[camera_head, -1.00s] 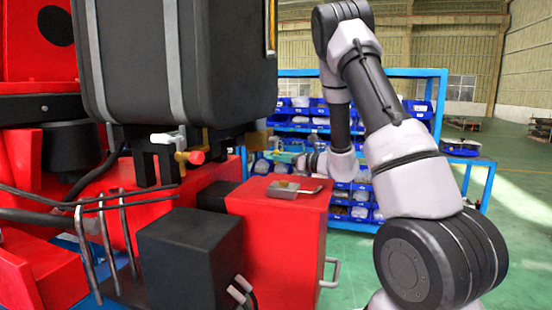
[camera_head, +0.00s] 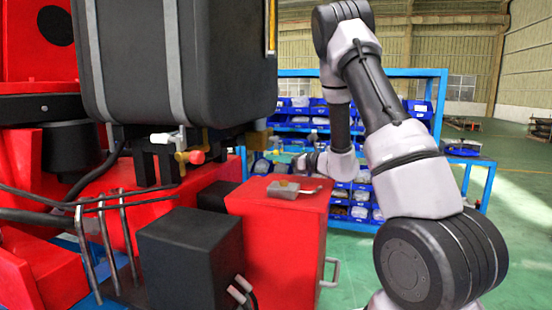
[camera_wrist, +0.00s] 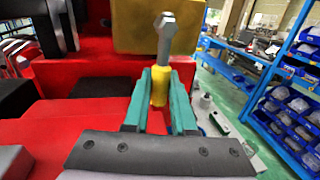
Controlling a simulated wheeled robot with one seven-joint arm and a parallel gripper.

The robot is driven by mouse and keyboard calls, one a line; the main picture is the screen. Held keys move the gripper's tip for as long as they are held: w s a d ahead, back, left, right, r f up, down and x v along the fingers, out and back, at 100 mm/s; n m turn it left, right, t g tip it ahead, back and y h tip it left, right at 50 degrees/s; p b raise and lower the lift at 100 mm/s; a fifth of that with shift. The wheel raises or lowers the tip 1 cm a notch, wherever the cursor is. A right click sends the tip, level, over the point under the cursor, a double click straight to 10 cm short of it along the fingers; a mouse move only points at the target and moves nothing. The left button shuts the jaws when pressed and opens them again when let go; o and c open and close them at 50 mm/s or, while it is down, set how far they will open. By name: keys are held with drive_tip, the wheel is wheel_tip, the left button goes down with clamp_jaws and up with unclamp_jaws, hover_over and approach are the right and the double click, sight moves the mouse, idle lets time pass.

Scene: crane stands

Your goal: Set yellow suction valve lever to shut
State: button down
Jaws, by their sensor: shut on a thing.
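In the wrist view, the yellow lever grip (camera_wrist: 159,86) stands between the two teal fingers of my gripper (camera_wrist: 160,80), which is shut on it. A grey metal stem (camera_wrist: 165,42) runs from the grip to a wider end in front of a yellow-gold block (camera_wrist: 150,22). In the head view, my gripper (camera_head: 284,158) is small, beyond the red cabinet and right of the gold block (camera_head: 257,138). The lever cannot be made out there. The marked shut position is not visible.
A small valve with a red knob (camera_head: 196,157) and a white-tipped handle (camera_head: 163,138) sit under the black tank (camera_head: 180,60). A grey metal piece (camera_head: 293,189) lies on the red cabinet (camera_head: 275,235). A blue rack with bins (camera_wrist: 285,115) stands to the right.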

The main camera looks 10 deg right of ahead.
idle(0.4)
drive_tip(key=s+m, duration=0.1)
drive_tip(key=m, duration=0.1)
drive_tip(key=s+a+m, duration=0.1)
drive_tip(key=m, duration=0.1)
drive_tip(key=shift+r+g, duration=0.2)
drive_tip(key=shift+g, duration=0.2)
drive_tip(key=c, duration=0.7)
unclamp_jaws()
drive_tip(key=shift+c, duration=0.2)
drive_tip(key=v, duration=1)
drive_tip(key=shift+s+d+r, duration=0.2)
drive_tip(key=shift+s, duration=0.15)
